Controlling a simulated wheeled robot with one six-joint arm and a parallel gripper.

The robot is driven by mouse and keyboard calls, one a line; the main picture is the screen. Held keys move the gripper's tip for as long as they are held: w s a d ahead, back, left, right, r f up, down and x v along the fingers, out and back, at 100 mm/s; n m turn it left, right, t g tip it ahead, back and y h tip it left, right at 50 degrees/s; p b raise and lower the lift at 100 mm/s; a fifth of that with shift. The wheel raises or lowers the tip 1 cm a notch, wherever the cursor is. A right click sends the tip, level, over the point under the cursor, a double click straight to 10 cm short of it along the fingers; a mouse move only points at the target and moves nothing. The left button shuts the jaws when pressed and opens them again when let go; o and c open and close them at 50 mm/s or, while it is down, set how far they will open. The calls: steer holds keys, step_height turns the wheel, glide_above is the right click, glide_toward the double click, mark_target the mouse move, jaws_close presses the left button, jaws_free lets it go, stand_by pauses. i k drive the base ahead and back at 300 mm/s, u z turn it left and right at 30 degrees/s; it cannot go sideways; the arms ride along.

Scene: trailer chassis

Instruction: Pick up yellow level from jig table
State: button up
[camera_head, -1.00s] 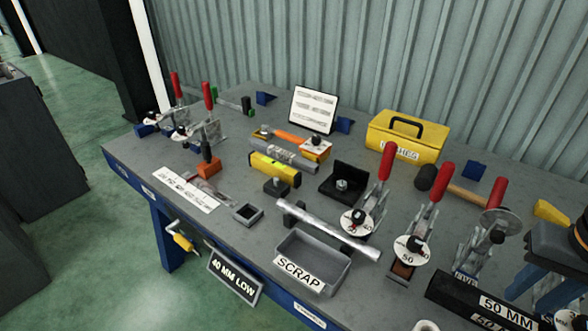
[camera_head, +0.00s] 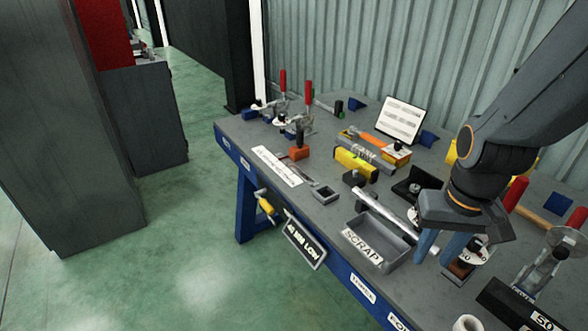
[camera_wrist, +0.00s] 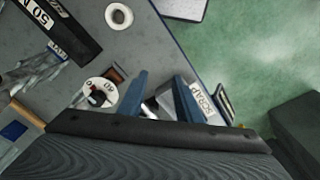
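The yellow level (camera_head: 355,163) lies on the grey jig table (camera_head: 238,133), behind the scrap tray and in front of a grey metal bar. My gripper (camera_head: 440,252) is above the right part of the table, to the right of the level and apart from it. Its two blue fingers are spread with nothing between them. In the wrist view the fingers (camera_wrist: 160,98) point over the table's front edge near the scrap tray. I cannot make out the level in the wrist view.
The scrap tray (camera_head: 372,243) stands near the front edge, with a silver tube (camera_head: 392,216) behind it. Red-handled toggle clamps (camera_head: 283,87) stand at the far left. A black block with a knob (camera_head: 408,186) is right of the level.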

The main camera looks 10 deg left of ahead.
mark_target(351, 160)
steer(key=u, duration=0.25)
steer(key=k, duration=1.05)
steer(key=u, duration=0.9)
steer(key=i, duration=1.7)
steer(key=z, duration=1)
steer(key=i, duration=0.5)
steer(key=z, duration=0.55)
